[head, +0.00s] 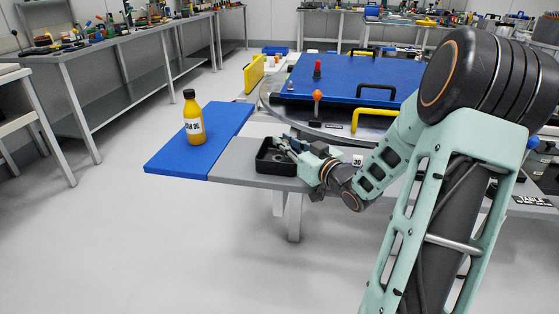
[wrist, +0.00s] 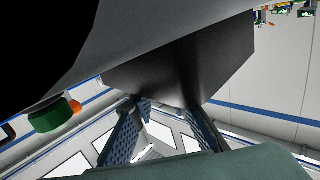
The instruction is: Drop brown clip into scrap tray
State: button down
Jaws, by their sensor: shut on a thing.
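A black open tray (head: 265,166), which looks like the scrap tray, sits on the grey end of the bench. My gripper (head: 286,141) reaches in from the right, tilted low, with its fingers at the tray's right and rear side. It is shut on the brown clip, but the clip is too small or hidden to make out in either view. In the wrist view the blue textured fingers (wrist: 160,122) show below a large dark shape that I cannot identify for certain. I cannot tell whether the fingertips are over the tray's opening or its rim.
A yellow bottle with a black cap (head: 194,118) stands on the blue mat (head: 178,156) left of the tray. Behind my arm, a blue panel (head: 335,75) with black and yellow handles lies on a round grey table. The floor at front left is clear.

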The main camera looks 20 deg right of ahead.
jog(key=c, duration=1.8)
grip_release()
jog(key=shift+o, duration=0.2)
jog(key=v, duration=1.2)
jog(key=shift+s, duration=0.1)
